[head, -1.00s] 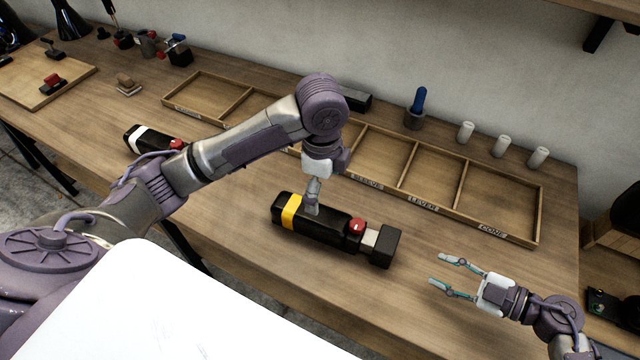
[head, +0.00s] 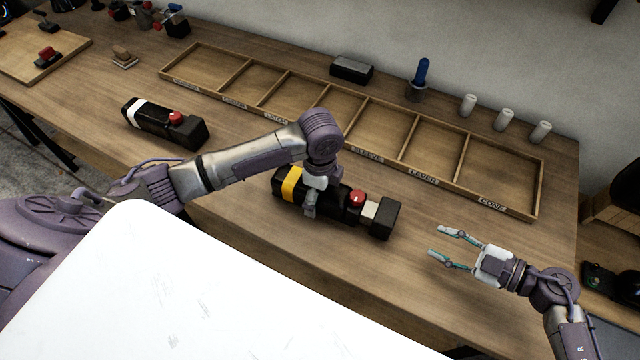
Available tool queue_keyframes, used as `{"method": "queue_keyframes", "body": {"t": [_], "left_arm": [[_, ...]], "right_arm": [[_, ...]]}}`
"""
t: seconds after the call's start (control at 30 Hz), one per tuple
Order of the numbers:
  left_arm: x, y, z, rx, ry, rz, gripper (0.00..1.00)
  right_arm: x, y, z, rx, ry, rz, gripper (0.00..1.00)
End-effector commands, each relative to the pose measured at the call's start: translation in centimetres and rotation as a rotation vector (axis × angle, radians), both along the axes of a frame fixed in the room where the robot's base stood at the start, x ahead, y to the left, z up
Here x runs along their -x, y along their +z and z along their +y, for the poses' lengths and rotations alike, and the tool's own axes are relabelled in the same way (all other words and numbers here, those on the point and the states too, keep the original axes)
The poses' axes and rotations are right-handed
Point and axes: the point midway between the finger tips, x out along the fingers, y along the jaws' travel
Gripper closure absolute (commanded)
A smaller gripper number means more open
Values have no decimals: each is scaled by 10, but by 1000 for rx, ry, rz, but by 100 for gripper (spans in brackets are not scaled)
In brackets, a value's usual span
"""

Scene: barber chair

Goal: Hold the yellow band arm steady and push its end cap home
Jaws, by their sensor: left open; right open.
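The yellow band arm (head: 335,198) is a black block with a yellow band (head: 292,185) near its left end and a red knob (head: 357,197). Its black end cap (head: 384,219) sits at the right end, with a pale section showing between cap and body. My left gripper (head: 311,207) is open, low at the arm's middle just right of the band; its fingers are partly hidden, and I cannot tell if they touch. My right gripper (head: 450,247) is open and empty, right of the cap, its fingers pointing toward it.
A similar black arm with a white band (head: 136,108) lies at the left. A wooden compartment tray (head: 420,185) runs along the back. A black box (head: 352,69), a blue-handled item in a cup (head: 421,75) and white cylinders (head: 505,120) stand behind it. The front right tabletop is clear.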

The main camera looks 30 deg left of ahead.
Motion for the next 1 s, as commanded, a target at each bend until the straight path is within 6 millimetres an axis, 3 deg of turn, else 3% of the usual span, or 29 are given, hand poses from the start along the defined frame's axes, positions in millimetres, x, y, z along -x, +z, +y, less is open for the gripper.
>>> {"method": "queue_keyframes", "body": {"t": [0.3, 0.87, 1.0], "left_arm": [[0, -3, 0, 1, -1, 0, 0], [0, -2, 0, 1, 0, -1, 93], [0, -2, 0, 1, 0, -1, 95]], "right_arm": [[0, 0, 0, 0, 0, 0, 58], [0, 0, 0, 0, 0, 0, 58], [0, 0, 0, 0, 0, 0, 58]]}}
